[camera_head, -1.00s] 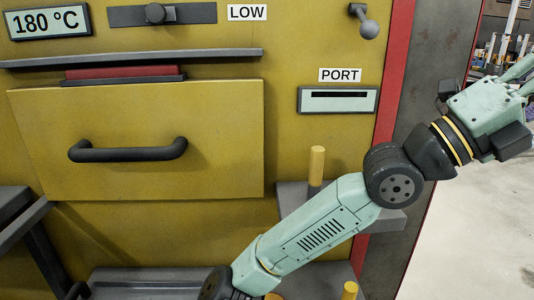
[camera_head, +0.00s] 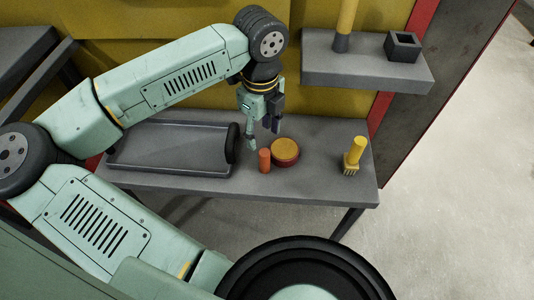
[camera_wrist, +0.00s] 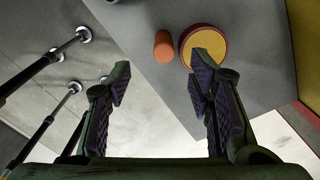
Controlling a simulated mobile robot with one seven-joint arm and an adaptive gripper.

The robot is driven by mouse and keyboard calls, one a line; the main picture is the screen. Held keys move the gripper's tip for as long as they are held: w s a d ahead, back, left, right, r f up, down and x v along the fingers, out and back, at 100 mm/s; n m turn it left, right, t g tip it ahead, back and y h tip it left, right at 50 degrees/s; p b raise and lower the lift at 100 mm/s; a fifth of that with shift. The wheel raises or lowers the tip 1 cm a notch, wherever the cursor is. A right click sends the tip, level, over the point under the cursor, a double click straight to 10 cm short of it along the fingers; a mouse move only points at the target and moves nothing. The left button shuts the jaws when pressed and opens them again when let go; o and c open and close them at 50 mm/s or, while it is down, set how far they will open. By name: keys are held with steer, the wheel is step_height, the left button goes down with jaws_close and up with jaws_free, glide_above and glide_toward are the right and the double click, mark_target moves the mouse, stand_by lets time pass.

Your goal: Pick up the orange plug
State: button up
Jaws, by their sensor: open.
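The orange plug (camera_head: 265,160) is a small cylinder standing upright on the grey table (camera_head: 330,185), near its front edge. In the wrist view the plug (camera_wrist: 164,46) is at the top, between the line of my two fingers but beyond their tips. My gripper (camera_head: 262,138) points down above the table, just behind and above the plug. In the wrist view my gripper (camera_wrist: 158,75) has its fingers spread wide with nothing between them.
A round yellow and red disc (camera_head: 285,152) stands close to the plug's right. A grey tray (camera_head: 170,172) with a black round piece (camera_head: 233,143) lies left. A yellow-handled brush (camera_head: 354,155) stands right. A shelf (camera_head: 365,72) with a square holder (camera_head: 402,46) is above.

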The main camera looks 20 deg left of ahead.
mark_target(264, 152)
steer(key=f, duration=0.3)
steer(key=f+p, duration=0.1)
steer(key=f, duration=0.2)
steer(key=f+p, duration=0.1)
steer(key=f, duration=0.2)
steer(key=shift+w+d+f, duration=0.15)
steer(key=shift+d+f, duration=0.1)
steer(key=shift+d, duration=0.05)
jaws_close()
